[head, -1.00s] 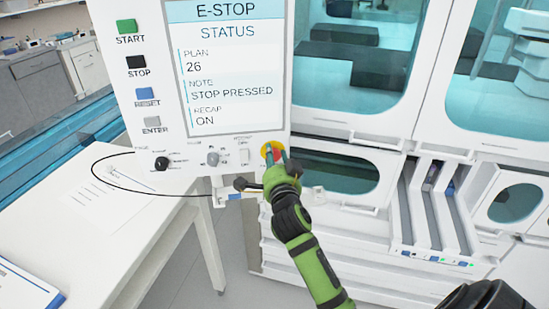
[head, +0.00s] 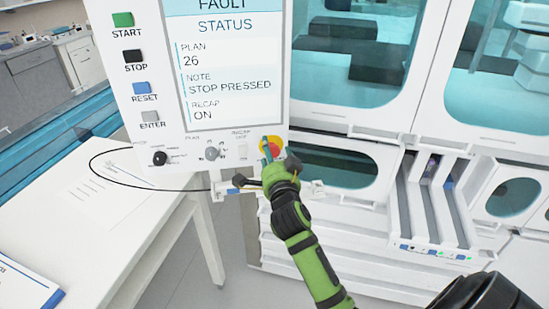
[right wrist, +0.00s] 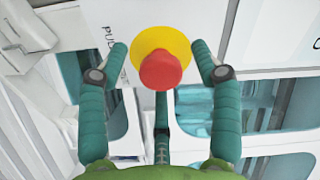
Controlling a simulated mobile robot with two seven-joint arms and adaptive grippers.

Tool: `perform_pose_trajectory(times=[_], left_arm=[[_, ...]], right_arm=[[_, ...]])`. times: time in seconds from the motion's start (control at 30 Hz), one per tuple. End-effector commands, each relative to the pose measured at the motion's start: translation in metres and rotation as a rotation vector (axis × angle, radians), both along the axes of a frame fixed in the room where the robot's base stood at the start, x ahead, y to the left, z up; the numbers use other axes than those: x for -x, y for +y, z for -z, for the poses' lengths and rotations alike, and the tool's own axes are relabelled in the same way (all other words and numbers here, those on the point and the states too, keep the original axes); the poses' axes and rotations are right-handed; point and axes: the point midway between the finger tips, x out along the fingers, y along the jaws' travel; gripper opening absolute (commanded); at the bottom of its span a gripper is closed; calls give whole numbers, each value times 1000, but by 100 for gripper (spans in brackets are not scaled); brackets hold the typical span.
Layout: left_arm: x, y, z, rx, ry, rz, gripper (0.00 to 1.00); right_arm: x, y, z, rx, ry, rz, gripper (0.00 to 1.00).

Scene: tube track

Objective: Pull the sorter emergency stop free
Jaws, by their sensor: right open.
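The sorter emergency stop is a red mushroom button on a yellow ring (head: 274,147), at the lower right corner of the white control panel (head: 180,110). My right gripper (head: 279,163) is just in front of it and partly covers it. In the right wrist view the red button (right wrist: 160,70) sits between the green fingers of my open gripper (right wrist: 162,62), with a gap on both sides. A third finger is below it. The panel screen (head: 230,60) reads FAULT, STATUS and STOP PRESSED. My left gripper is out of view.
START, STOP, RESET and ENTER buttons (head: 143,88) line the panel's left side. Knobs (head: 211,153) sit along its bottom, and a black cable (head: 105,182) loops out. A white table (head: 150,215) is at left, and white cabinets with windows (head: 330,165) stand behind.

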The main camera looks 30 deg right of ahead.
Motion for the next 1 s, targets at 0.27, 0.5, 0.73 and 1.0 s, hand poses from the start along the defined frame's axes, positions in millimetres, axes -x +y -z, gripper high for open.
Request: perform_pose_trajectory(times=[0.27,0.5,0.73,1.0], left_arm=[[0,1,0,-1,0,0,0],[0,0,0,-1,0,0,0],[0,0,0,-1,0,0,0],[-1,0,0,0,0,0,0]], right_arm=[[36,17,2,-6,2,-1,65],[82,38,2,-5,3,2,65],[105,49,1,-2,2,0,65],[107,51,3,2,6,-3,65]])
